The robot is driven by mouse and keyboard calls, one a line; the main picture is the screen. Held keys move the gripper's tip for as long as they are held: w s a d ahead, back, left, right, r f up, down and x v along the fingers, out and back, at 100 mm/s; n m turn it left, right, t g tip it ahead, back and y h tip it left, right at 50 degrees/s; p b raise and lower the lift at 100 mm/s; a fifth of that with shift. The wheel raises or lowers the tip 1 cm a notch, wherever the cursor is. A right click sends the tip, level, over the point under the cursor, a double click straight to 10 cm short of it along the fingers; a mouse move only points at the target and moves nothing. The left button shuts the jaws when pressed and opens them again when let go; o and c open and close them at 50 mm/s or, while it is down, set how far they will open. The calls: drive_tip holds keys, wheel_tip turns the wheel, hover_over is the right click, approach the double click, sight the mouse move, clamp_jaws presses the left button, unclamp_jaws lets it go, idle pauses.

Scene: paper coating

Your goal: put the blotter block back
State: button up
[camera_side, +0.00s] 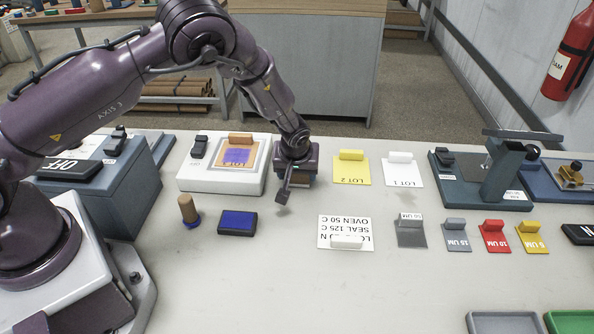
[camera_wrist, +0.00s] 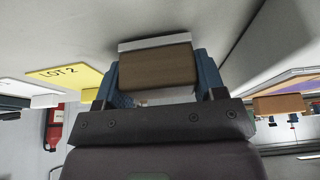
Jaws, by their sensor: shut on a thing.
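The blotter block (camera_wrist: 157,68) is a brown wooden block with a white pad on its table-facing side. In the wrist view it sits between the two blue fingers of my gripper (camera_wrist: 157,58), which is shut on it. In the side view my gripper (camera_side: 296,180) points down over the table, just right of a white plate with a purple-and-orange patch. There my gripper mostly hides the block. The pad is close to the table top; I cannot tell whether it touches.
The white plate (camera_side: 187,179) is close on the left. A yellow LOT 2 card (camera_side: 351,173) and white LOT 1 card (camera_side: 402,176) are to the right. A blue pad (camera_side: 237,222), a wooden-handled stamp (camera_side: 188,208) and a printed card (camera_side: 345,228) lie in front. Bare table lies between them.

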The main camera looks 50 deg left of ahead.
drive_tip(key=shift+f, duration=0.15)
drive_tip(key=o, duration=1)
drive_tip(key=shift+c, duration=0.2)
drive_tip(key=v, duration=1.2)
drive_tip(key=shift+r, duration=0.2)
drive_tip(key=s+a+r+m+t+h, duration=0.1)
drive_tip(key=s+r+m, duration=0.8)
drive_tip(key=s+r, duration=1.4)
drive_tip(key=s+t+h, duration=0.1)
drive_tip(key=s+h, duration=0.1)
drive_tip(key=s, duration=0.1)
drive_tip(key=shift+a, duration=0.35)
drive_tip(key=shift+s, duration=0.1)
